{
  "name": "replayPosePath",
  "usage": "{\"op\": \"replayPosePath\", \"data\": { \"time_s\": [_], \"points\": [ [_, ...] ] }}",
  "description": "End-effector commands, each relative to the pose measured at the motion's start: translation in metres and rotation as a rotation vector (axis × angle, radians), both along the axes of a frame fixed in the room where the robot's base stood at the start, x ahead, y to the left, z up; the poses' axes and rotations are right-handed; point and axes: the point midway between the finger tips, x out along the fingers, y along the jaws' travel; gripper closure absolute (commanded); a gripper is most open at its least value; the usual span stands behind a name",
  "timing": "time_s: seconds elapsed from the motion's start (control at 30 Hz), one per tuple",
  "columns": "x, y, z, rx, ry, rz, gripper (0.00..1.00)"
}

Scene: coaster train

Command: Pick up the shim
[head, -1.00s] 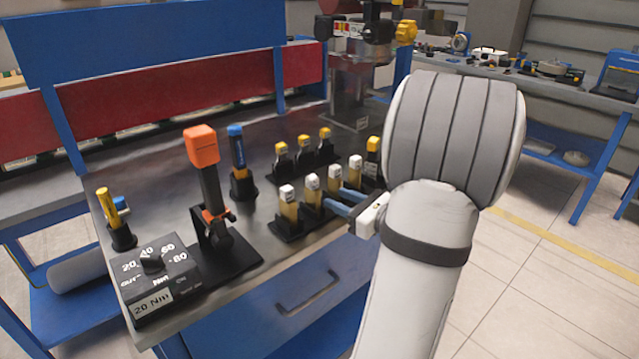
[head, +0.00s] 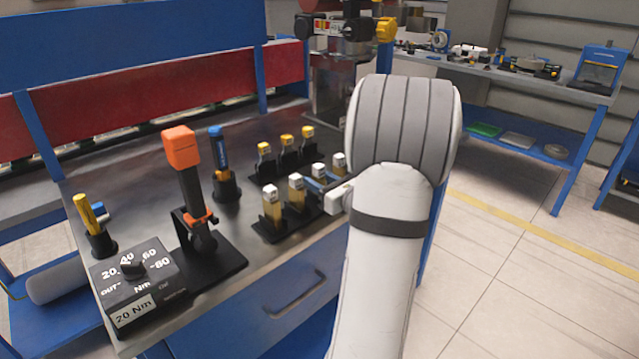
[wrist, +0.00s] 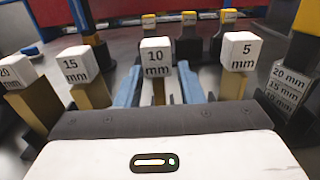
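The shims are tan upright blocks with white labelled caps, in a front row on the bench. The wrist view shows the 20 mm shim (wrist: 14,72), the 15 mm shim (wrist: 80,66), the 10 mm shim (wrist: 157,57) and the 5 mm shim (wrist: 240,52). My gripper (wrist: 159,84) is open, with one blue finger on each side of the 10 mm shim and visible gaps between. In the head view my gripper (head: 321,182) reaches into the row at the 10 mm shim (head: 318,170). The fingertips are partly hidden there.
Yellow-capped pieces (head: 286,142) stand in a row behind the shims. An orange-topped tool (head: 180,150) and a blue-handled tool (head: 218,150) stand left. A dial box (head: 135,280) sits at the bench's front left. A label board (wrist: 289,85) stands right in the wrist view.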

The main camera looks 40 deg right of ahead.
Motion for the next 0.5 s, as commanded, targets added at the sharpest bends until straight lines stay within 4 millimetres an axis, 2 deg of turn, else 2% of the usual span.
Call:
{"op": "replayPosePath", "data": {
  "time_s": [0.07, 0.5],
  "points": [
    [-0.0002, 0.0000, -0.0001, 0.000, 0.000, 0.000, 0.66],
    [-0.0008, -0.0004, -0.0001, 0.000, 0.000, 0.000, 1.00]
  ]
}}
